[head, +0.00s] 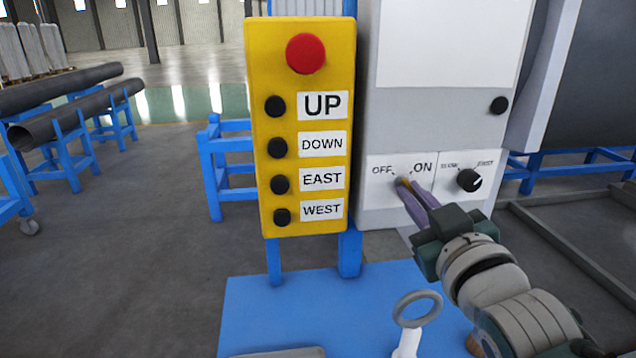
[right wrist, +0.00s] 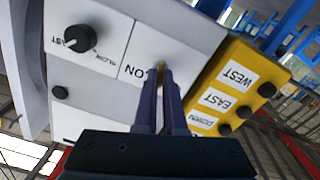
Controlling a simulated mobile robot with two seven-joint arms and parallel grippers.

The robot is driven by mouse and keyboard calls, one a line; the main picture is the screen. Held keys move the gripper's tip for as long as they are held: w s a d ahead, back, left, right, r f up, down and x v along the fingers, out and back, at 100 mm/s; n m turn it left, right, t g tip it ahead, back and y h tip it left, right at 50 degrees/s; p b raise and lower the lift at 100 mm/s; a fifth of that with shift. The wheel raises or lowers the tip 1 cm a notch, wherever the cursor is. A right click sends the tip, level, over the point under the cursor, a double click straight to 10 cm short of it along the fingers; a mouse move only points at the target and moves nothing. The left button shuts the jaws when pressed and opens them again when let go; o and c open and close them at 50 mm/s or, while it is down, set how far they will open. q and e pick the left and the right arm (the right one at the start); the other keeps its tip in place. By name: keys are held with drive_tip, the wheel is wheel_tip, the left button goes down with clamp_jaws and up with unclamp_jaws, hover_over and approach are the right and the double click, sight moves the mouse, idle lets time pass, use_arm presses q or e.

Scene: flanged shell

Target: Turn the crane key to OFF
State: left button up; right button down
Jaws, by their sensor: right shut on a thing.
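The crane key (head: 403,182) sits in the key switch between the OFF and ON labels on the grey control box (head: 428,116). Only a small brass-coloured bit of it shows, and I cannot tell which label it points to. My right gripper (head: 406,186) comes in from the lower right, its purple fingers shut on the key. In the right wrist view the fingers (right wrist: 160,76) close on the brass bit (right wrist: 160,67), and they cover part of the label panel. My left gripper is not in view.
A yellow pendant (head: 261,140) with a red button and several black buttons stands left of the box. A slow/fast knob (head: 468,180) is right of the key. A ring-topped white handle (head: 417,309) rises below. Pipes on blue stands (head: 75,115) are at far left.

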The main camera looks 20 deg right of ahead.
drive_tip(key=n, duration=0.4)
drive_tip(key=shift+n+b, duration=0.3)
drive_tip(key=shift+n, duration=0.1)
idle(0.4)
drive_tip(key=c, duration=1)
unclamp_jaws()
